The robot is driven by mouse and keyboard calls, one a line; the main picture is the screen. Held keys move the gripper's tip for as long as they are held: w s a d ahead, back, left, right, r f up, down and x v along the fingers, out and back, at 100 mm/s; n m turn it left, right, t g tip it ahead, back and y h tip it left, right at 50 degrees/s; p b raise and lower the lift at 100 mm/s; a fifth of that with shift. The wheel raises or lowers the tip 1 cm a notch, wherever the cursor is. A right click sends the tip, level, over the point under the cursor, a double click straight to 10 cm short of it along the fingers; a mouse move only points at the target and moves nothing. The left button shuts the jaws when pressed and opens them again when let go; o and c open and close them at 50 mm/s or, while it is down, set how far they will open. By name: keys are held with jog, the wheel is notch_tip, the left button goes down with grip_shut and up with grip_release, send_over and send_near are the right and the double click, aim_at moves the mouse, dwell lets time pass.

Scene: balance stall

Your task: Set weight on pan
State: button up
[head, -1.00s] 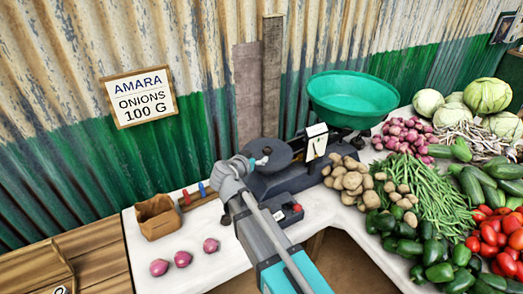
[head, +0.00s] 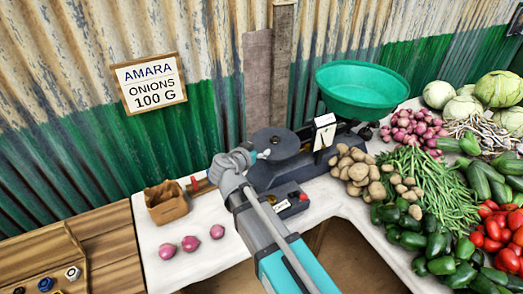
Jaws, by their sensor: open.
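A balance scale (head: 315,162) stands on the white table, with a green pan (head: 358,98) on its right and a round dark plate (head: 290,146) on its left. A small dark knob-like thing (head: 276,140), perhaps a weight, shows on the dark plate; it is too small to be sure. My gripper (head: 263,154) is open at the left edge of the dark plate, a little apart from the dark thing. A red-knobbed piece (head: 194,183) shows in a wooden holder (head: 204,187) left of my gripper, which hides part of that holder.
A brown box (head: 166,204) and several red onions (head: 190,243) lie at the left of the table. Potatoes (head: 352,168), beans (head: 420,185) and other vegetables crowd the right. A sign (head: 149,84) reads "AMARA ONIONS 100 G". A wooden tray (head: 45,255) shows at lower left.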

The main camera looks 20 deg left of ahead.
jog(key=shift+d, duration=0.1)
jog(key=w+d+f+g+h, duration=0.15)
jog(key=d+f+g, duration=0.25)
jog(key=d, duration=0.8)
jog(key=w+d+f+g+h, duration=0.1)
jog(key=w+d+f+g, duration=0.2)
jog(key=d, duration=1)
jog(key=s+d+f+g+y, duration=0.2)
jog(key=s+d, duration=0.3)
jog(key=d, duration=0.5)
jog(key=s+d+f+n+g+y, duration=0.1)
jog(key=s+d+f+g+y, duration=0.1)
jog(key=d, duration=0.7)
jog(key=s+f+g, duration=0.1)
jog(key=s+g, duration=0.1)
jog(key=s, duration=0.1)
jog(key=shift+d+g, duration=0.35)
jog(key=shift+g, duration=0.05)
jog(key=shift+f, duration=0.1)
